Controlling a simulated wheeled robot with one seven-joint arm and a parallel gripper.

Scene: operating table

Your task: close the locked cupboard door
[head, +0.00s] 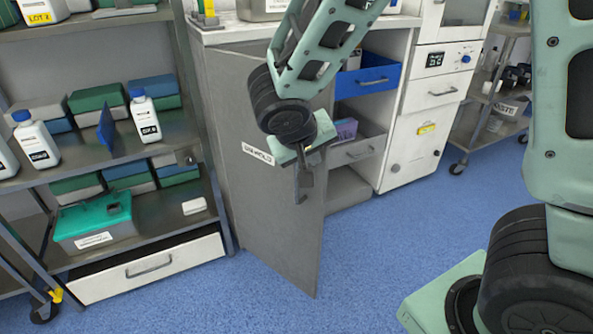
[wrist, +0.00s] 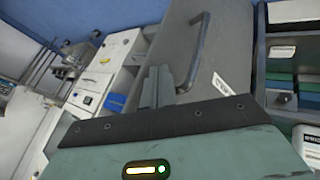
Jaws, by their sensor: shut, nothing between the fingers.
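The grey cupboard door (head: 275,220) stands swung open from the cabinet in the head view, with a white label (head: 258,153) on its face. In the wrist view the door (wrist: 178,38) carries a dark bar handle (wrist: 196,55). My gripper (head: 303,197) is in front of the door near its free edge. In the wrist view its fingers (wrist: 155,86) are together and empty, beside the handle's lower end. I cannot tell whether they touch the door or handle. The open cupboard shows a blue drawer (head: 368,80) and a grey drawer (head: 362,150) inside.
A grey shelf rack (head: 190,207) with bottles and boxes stands close left of the door. White drawer units (head: 412,130) and a wheeled trolley (head: 462,147) stand to the right. Blue floor (head: 390,235) is clear in front of the cupboard.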

